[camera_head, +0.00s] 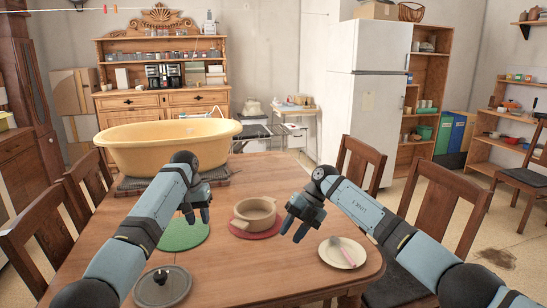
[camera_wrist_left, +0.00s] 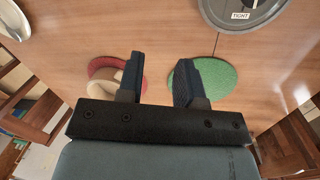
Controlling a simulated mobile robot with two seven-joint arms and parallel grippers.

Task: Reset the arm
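My left gripper (camera_head: 197,212) is above the table next to the green round mat (camera_head: 184,233). In the left wrist view its two fingers (camera_wrist_left: 156,80) stand apart with nothing between them. My right gripper (camera_head: 295,225) hangs above the table, right of the beige pot (camera_head: 255,213); its fingers look apart and I see nothing held. The pot stands on a red round mat (camera_head: 247,234), apart from both grippers. The grey lid (camera_head: 162,286) lies on the table at the front left; it also shows in the left wrist view (camera_wrist_left: 243,12), with a label reading "TIGHT".
A large yellow tub (camera_head: 168,146) stands at the far left of the table (camera_head: 262,268). A plate (camera_head: 342,252) with a pink-handled utensil lies at the front right. Wooden chairs (camera_head: 440,212) line both sides. The front middle of the table is clear.

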